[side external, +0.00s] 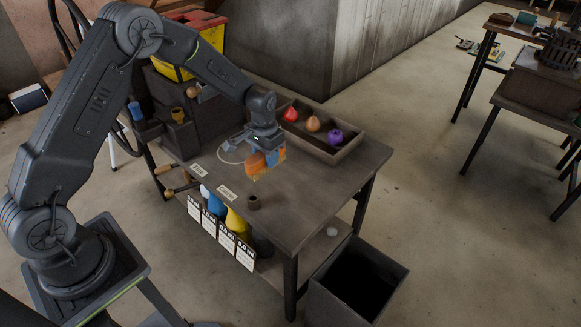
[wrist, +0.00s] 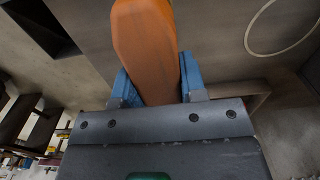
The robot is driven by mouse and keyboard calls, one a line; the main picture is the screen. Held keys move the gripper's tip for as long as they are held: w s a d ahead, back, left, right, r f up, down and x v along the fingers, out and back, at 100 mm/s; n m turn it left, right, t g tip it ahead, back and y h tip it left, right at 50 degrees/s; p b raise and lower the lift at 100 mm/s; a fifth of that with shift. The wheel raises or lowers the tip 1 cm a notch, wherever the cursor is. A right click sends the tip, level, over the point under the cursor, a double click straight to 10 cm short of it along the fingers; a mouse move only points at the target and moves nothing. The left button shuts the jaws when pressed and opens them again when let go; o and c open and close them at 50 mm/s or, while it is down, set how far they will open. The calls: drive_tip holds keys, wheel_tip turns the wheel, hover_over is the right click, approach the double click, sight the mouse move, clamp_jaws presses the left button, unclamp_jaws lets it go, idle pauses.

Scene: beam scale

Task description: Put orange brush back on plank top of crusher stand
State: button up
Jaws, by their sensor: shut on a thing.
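The orange brush (wrist: 148,45) fills the upper middle of the wrist view, between the blue fingers of my gripper (wrist: 156,85). My gripper (side external: 272,157) is shut on it. In the side external view the brush (side external: 256,163) shows as an orange shape just above the wooden table, below my wrist. I cannot tell whether it touches the tabletop. At the far right, a dark slatted, barrel-like device (side external: 561,47) stands on a wooden stand (side external: 541,86); this may be the crusher stand. My gripper is far to the left of it.
On the table (side external: 300,205), a wooden tray (side external: 346,151) holds red, orange and purple items. A small brown cup (side external: 253,202) stands near the front edge, and a pale ring (side external: 232,160) lies left of my gripper. A dark open bin (side external: 391,291) stands on the floor. Floor lies open between table and stand.

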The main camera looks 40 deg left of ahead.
drive_tip(key=w+d+f, duration=0.1)
drive_tip(key=d+f, duration=0.1)
drive_tip(key=d, duration=0.1)
drive_tip(key=w+d+f, duration=0.1)
drive_tip(key=d+f, duration=0.1)
drive_tip(key=d, duration=0.2)
drive_tip(key=w+d+f, duration=0.1)
drive_tip(key=d+f, duration=0.1)
drive_tip(key=d, duration=0.1)
drive_tip(key=shift+w+d+f, duration=0.3)
drive_tip(key=shift+w, duration=0.05)
drive_tip(key=shift+f, duration=2.05)
drive_tip(key=shift+f, duration=0.15)
drive_tip(key=o, duration=0.9)
